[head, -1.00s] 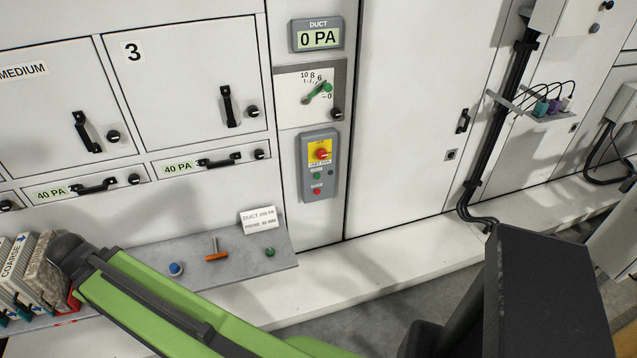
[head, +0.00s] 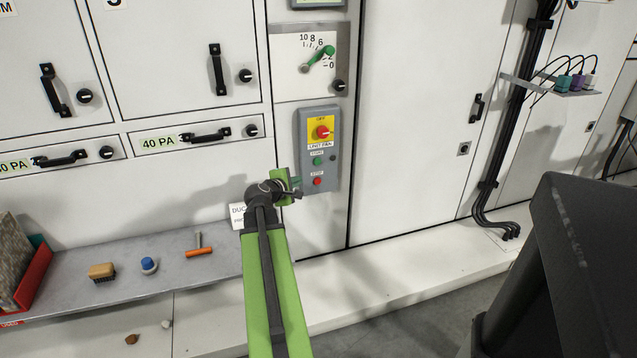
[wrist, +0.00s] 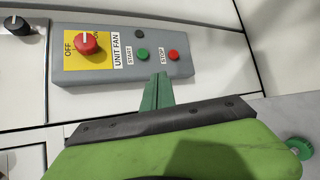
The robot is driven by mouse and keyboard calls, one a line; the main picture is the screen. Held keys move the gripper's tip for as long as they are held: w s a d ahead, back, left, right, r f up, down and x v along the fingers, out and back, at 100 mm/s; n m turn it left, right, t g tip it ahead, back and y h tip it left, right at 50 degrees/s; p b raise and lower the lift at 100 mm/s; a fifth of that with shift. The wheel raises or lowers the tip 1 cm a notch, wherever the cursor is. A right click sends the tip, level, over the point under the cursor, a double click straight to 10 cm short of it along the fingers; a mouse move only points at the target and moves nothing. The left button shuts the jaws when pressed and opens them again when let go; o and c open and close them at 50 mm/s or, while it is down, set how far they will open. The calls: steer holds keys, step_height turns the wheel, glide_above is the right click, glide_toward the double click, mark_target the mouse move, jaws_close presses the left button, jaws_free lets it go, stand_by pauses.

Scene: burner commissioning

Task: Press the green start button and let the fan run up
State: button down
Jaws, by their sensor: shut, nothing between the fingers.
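The grey unit fan box (head: 332,165) is on the white panel. Its green start button (head: 317,161) sits above the red stop button (head: 317,181). Above both is a red rotary switch (head: 322,131) on a yellow plate, its white mark toward ON. My gripper (head: 296,182) is at the box's lower left edge, shut and empty. In the wrist view its green fingertips (wrist: 160,76) overlap the box's edge, just short of the start button (wrist: 142,54) and the stop button (wrist: 174,55). I cannot tell whether they touch the box.
Above the box is a dial (head: 307,62) with a green pointer. A shelf (head: 110,285) at left holds a brush (head: 102,272), a blue-topped knob (head: 148,265) and an orange-handled tool (head: 199,250). A white card (head: 237,216) is partly hidden by my arm. Black cables (head: 497,150) run down at right.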

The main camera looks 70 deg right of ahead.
mark_target(317, 161)
steer(key=s+d+f+n+g+h+b, duration=0.1)
steer(key=s+d+b, duration=0.2)
steer(key=s+d, duration=0.3)
steer(key=s, duration=0.2)
steer(key=shift+s+f+n+h, duration=0.3)
steer(key=shift+s+n, duration=0.1)
steer(key=shift+w+d, duration=0.1)
steer(key=w+d, duration=0.2)
steer(key=d, duration=0.1)
steer(key=w+d, duration=0.3)
steer(key=shift+w+d, duration=0.25)
steer(key=shift+d, duration=0.05)
stand_by(1.3)
steer(key=shift+w+d, duration=0.3)
